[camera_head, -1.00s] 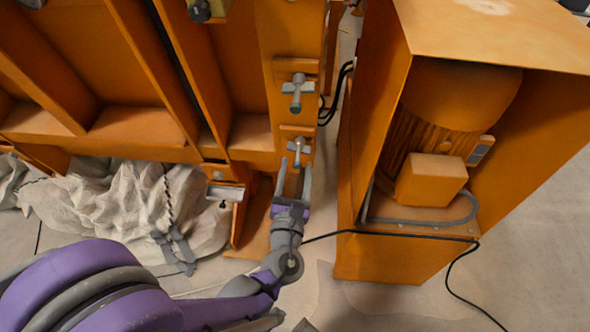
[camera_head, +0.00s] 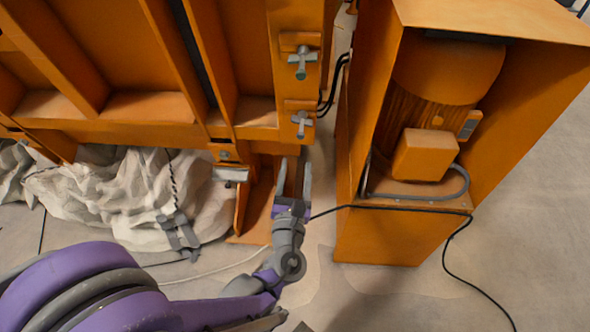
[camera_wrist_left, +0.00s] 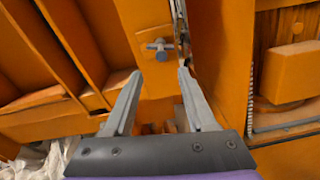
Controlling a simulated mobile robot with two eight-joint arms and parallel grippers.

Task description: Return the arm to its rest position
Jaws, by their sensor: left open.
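My left gripper (camera_head: 294,168) is open and empty, with its fingers pointing at the orange machine frame. It is a little below the lower clamp knob (camera_head: 301,122) in the head view, apart from it. The upper clamp knob (camera_head: 302,60) is above that. In the left wrist view my open fingers (camera_wrist_left: 160,80) have nothing between them. A knob (camera_wrist_left: 160,45) on an orange plate lies beyond the fingertips. My left arm is stretched forward from the bottom left. My right gripper is not in view.
An orange motor housing (camera_head: 385,230) stands close to the right of my gripper. A black cable (camera_head: 400,209) runs across its front to the floor. Crumpled pale sheeting (camera_head: 120,195) with straps lies under the ribbed orange frame (camera_head: 120,135) at left. Bare floor (camera_head: 500,250) is at lower right.

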